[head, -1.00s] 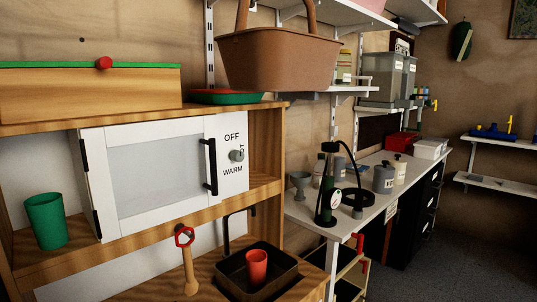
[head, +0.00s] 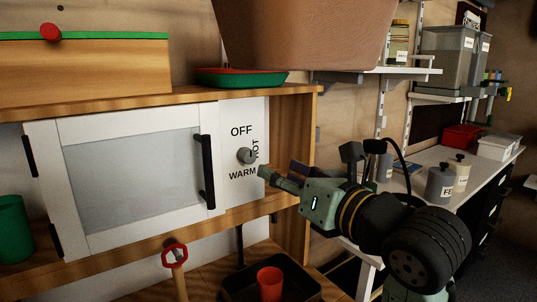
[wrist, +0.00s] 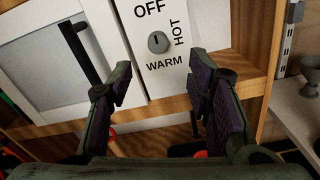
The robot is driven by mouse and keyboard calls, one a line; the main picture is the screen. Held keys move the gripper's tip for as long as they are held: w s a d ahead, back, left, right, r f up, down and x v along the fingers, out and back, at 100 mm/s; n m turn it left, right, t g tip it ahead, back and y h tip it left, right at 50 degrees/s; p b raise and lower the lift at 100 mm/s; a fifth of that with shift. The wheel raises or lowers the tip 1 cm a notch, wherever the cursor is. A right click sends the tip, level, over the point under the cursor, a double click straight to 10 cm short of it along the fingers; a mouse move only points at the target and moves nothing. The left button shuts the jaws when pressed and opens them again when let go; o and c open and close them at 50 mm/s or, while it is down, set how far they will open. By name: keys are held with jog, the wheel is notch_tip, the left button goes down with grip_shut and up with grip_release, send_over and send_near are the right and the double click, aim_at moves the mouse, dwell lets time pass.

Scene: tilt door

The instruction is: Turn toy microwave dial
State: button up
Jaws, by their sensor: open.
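The toy microwave (head: 140,180) is white with a dark-handled, shut door. Its grey round dial (head: 246,156) sits on the panel right of the door, among the words OFF, HOT and WARM. In the wrist view the dial (wrist: 158,42) carries a dark mark pointing roughly up toward OFF. My gripper (head: 280,173) is just right of and slightly below the dial, apart from it. In the wrist view the open, empty gripper (wrist: 164,75) has a finger on each side, with the dial ahead between and above the fingertips.
The black door handle (head: 208,172) juts out left of the dial. The wooden shelf's right side panel (head: 292,150) stands close by my gripper. Below are a red cup (head: 270,284) in a dark sink and a red-topped utensil (head: 174,257). A brown basket (head: 305,35) is above.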

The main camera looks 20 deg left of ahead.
aim_at(251, 158)
jog(key=p+x, duration=0.1)
jog(key=x, duration=0.7)
jog(key=shift+a+r+p, duration=0.1)
jog(key=shift+a+p, duration=0.25)
jog(key=shift+a, duration=0.1)
jog(key=shift+w+a, duration=0.5)
jog(key=shift+w, duration=0.05)
jog(key=shift+c, duration=0.2)
grip_shut()
